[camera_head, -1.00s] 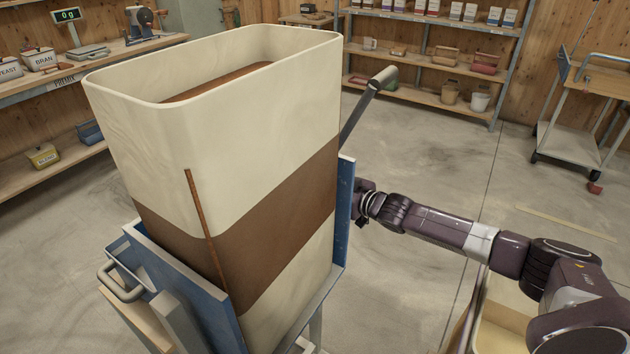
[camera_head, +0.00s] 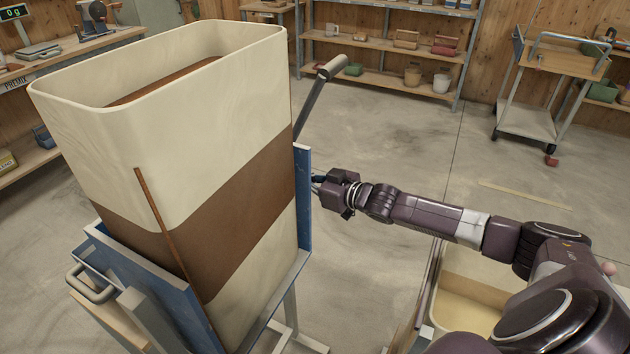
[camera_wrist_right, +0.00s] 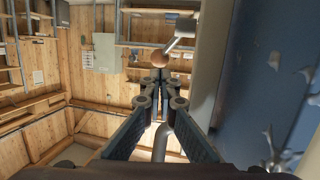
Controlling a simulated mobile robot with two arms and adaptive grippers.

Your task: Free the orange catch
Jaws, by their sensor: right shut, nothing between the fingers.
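The feed mixer is a tall cream bin (camera_head: 190,120) with a brown band, held in a blue frame (camera_head: 303,205). My right gripper (camera_head: 318,182) is beside the frame's right-hand edge in the head view, its tips small and partly hard to see. In the right wrist view my right gripper (camera_wrist_right: 160,82) is shut and empty, its fingers meeting at the tips. Just beyond the tips is an orange-brown ball knob (camera_wrist_right: 160,58), near a grey metal rod (camera_wrist_right: 180,40). I cannot tell whether this knob is the orange catch. My left gripper is out of view.
A blue scuffed panel (camera_wrist_right: 275,90) stands close on the right of the wrist view. A grey lever (camera_head: 322,92) rises behind the bin. A cream container (camera_head: 470,300) is below my right arm.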

